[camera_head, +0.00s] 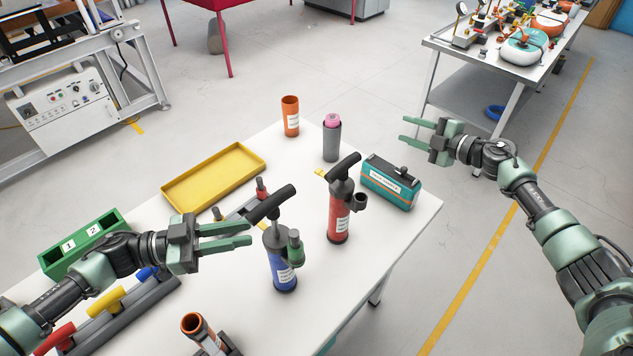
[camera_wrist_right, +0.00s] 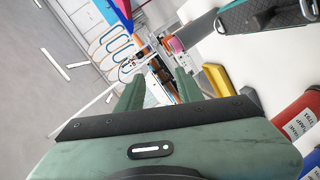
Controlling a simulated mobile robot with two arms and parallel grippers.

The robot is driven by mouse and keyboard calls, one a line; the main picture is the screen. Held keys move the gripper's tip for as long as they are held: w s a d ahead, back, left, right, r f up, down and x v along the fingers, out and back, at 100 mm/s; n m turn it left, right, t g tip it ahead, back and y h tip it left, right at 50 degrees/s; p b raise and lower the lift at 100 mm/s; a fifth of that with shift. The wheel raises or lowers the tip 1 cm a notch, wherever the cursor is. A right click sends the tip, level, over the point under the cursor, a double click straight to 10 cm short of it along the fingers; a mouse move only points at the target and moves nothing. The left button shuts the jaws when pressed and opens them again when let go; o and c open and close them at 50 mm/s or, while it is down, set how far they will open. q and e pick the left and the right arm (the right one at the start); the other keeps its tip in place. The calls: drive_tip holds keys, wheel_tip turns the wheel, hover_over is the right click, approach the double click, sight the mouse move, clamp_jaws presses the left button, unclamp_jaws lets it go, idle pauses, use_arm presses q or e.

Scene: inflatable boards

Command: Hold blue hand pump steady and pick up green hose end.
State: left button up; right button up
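The blue hand pump (camera_head: 281,268) stands upright on the white table, with a black T-handle (camera_head: 271,204) on top. A grey-green piece (camera_head: 295,249), which looks like the green hose end, sits at the pump's right side. My left gripper (camera_head: 251,233) is open and empty, its fingers pointing right, just left of the pump's upper part below the handle. I cannot tell whether they touch it. My right gripper (camera_head: 402,130) is open and empty, beyond the table's right edge. Its spread fingers also show in the right wrist view (camera_wrist_right: 158,88).
A red pump (camera_head: 339,218) stands right of the blue one, with a teal box (camera_head: 390,184) beyond. A yellow tray (camera_head: 214,178), grey bottle (camera_head: 332,140), orange cup (camera_head: 290,116) and green bin (camera_head: 83,243) are also on the table (camera_head: 345,290). Its front right is clear.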

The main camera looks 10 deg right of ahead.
sight(278, 236)
drive_tip(key=s+a+r+n+g+y, duration=0.1)
drive_tip(key=s+a+r+g+y, duration=0.15)
drive_tip(key=a, duration=0.55)
drive_tip(key=s+a+r+n+g+y, duration=0.1)
drive_tip(key=s+a+r+n+g, duration=0.15)
drive_tip(key=a, duration=0.45)
drive_tip(key=s+a+r+n+g+y, duration=0.15)
drive_tip(key=a+r+g, duration=0.25)
drive_tip(key=a, duration=0.4)
use_arm(q)
drive_tip(key=d, duration=0.7)
drive_tip(key=shift+w+d, duration=0.15)
drive_tip(key=shift+d, duration=0.25)
use_arm(e)
drive_tip(key=s+a+r+g+h, duration=0.1)
drive_tip(key=s+a+g+h, duration=0.2)
drive_tip(key=s, duration=0.5)
drive_tip(key=s+a+g+h, duration=0.3)
drive_tip(key=s+g+h, duration=0.1)
drive_tip(key=s, duration=0.5)
drive_tip(key=shift+r+n+h, duration=0.3)
drive_tip(key=shift+r+h, duration=0.1)
drive_tip(key=shift+h, duration=0.2)
use_arm(q)
clamp_jaws()
